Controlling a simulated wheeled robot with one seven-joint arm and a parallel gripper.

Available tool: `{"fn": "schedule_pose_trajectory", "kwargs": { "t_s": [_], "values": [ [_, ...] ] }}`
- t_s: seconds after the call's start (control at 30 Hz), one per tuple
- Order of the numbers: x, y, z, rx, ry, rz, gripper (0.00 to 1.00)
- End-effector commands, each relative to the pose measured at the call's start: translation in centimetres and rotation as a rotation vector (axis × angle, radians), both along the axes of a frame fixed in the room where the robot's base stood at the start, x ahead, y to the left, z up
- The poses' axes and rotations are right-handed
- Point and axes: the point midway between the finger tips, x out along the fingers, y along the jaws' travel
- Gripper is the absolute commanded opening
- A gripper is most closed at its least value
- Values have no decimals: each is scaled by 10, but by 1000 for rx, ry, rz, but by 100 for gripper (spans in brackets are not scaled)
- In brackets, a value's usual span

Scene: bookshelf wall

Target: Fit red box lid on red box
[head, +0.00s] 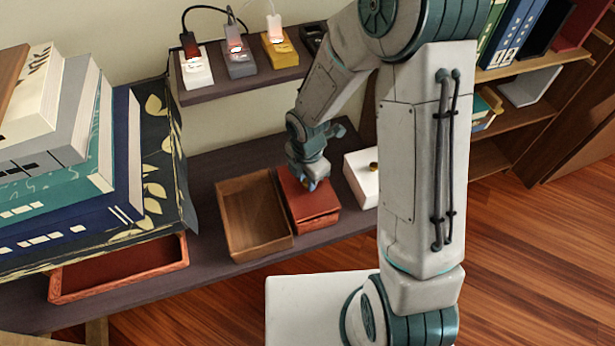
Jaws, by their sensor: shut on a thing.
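The red box (317,225) stands on the dark shelf in the head view, just right of the open brown box. The red box lid (293,200) lies over its top. A thin line shows between lid and box near the front, and I cannot tell whether the lid is fully seated. My gripper (309,182) points down at the back part of the lid and is shut on it, probably at its handle. The fingertips and the far side of the lid are partly hidden by the gripper itself.
An open brown box (286,238) stands close on the left, and a white box (357,184) with a gold knob on the right. Stacked books (70,180) rest above a red-rimmed tray (120,283) at left. A small upper shelf (250,80) holds several coloured blocks with cables.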

Motion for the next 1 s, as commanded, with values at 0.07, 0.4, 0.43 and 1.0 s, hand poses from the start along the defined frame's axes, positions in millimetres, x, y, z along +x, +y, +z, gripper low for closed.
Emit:
{"fn": "schedule_pose_trajectory", "kwargs": {
  "t_s": [0.07,0.4,0.43,1.0],
  "values": [
    [0,0,1,0,0,0,0],
    [0,0,0,1,-1,1,0],
    [0,0,0,1,-1,1,0],
    [0,0,-11,0,0,1,0]
  ]
}}
